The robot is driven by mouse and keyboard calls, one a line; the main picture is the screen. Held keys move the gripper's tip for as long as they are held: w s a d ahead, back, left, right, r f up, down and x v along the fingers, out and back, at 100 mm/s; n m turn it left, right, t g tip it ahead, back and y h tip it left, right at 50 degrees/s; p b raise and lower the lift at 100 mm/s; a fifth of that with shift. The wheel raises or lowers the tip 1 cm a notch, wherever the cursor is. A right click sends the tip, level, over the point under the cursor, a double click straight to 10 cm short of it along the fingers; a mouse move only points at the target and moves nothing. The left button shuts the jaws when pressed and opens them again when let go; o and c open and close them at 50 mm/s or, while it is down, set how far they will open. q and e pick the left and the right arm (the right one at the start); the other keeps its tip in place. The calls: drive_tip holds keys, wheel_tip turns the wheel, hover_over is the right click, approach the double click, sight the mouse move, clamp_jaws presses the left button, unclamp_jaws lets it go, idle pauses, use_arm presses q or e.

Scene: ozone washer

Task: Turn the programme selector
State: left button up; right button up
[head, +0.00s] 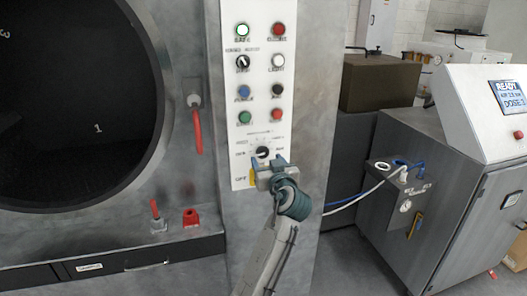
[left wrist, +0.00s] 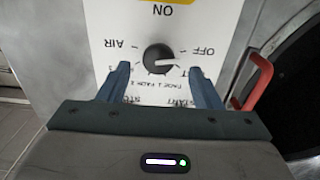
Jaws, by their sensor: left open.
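The programme selector (head: 262,152) is a round black knob with a white pointer, low on the white control panel (head: 262,100). In the left wrist view the selector (left wrist: 158,58) appears upside down, with its pointer toward the right and labels such as OFF and AIR around it. My left gripper (head: 268,163) is open and faces the panel just below the knob. In the left wrist view the blue fingers of the left gripper (left wrist: 160,70) stand apart, one to each side of the knob. I see no contact with it; the remaining depth is hard to judge. My right gripper is out of view.
Several buttons and knobs sit higher on the panel. A red handle (head: 196,130) projects from the washer front at left, beside the round door opening (head: 75,100). A grey cabinet with a screen (head: 508,95), hoses and a brown box (head: 380,82) stand at right.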

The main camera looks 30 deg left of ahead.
sight(264, 154)
use_arm(q)
drive_tip(key=shift+p+x, duration=0.45)
drive_tip(key=shift+x, duration=1.15)
drive_tip(key=shift+w, duration=0.1)
drive_tip(key=c, duration=1)
drive_tip(key=shift+o, duration=0.2)
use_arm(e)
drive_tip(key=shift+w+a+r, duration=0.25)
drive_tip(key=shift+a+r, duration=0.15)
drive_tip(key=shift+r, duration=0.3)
